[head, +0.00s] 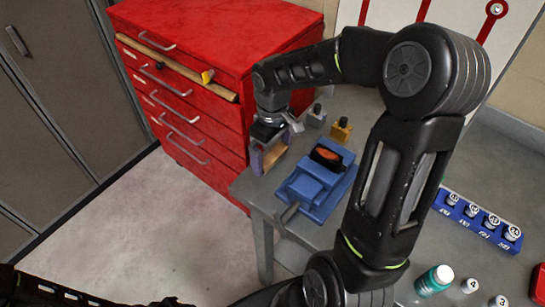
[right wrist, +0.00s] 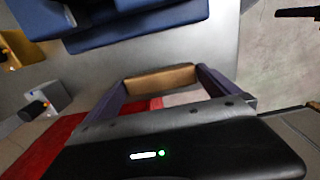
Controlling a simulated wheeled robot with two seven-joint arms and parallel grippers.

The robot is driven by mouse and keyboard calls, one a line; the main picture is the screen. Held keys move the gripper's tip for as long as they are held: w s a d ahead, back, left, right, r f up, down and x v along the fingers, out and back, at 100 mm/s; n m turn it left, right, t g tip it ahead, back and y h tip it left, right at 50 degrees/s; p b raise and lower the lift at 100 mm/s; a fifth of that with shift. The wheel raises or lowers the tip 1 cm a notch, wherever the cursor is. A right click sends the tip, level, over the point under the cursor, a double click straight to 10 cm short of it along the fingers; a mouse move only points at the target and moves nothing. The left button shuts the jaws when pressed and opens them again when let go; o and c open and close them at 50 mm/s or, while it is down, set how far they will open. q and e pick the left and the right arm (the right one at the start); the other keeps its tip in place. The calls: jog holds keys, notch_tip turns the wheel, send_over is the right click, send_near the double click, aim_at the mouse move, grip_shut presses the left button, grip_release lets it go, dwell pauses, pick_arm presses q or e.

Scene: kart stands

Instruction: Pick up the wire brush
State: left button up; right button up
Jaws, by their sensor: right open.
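My right gripper (head: 269,160) points down by the left edge of the grey workbench, beside the red chest. Its jaws are open, with purplish fingers. A tan wooden block (right wrist: 160,79) spans the space between its fingertips in the right wrist view. Whether this block is the wire brush, I cannot tell; no bristles show. I cannot make out a wire brush for sure elsewhere. My left arm shows only in part at the lower left of the head view; its gripper is out of sight.
The red drawer chest (head: 215,28) stands left of the workbench (head: 250,195), top drawer ajar. A blue vise (head: 318,186) sits right of my gripper. Small grey (head: 316,117) and yellow (head: 341,130) blocks stand behind. A blue rack (head: 476,219) and teal bottle (head: 434,281) are at right.

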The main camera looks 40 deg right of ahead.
dwell(0.3)
jog(key=c, duration=1)
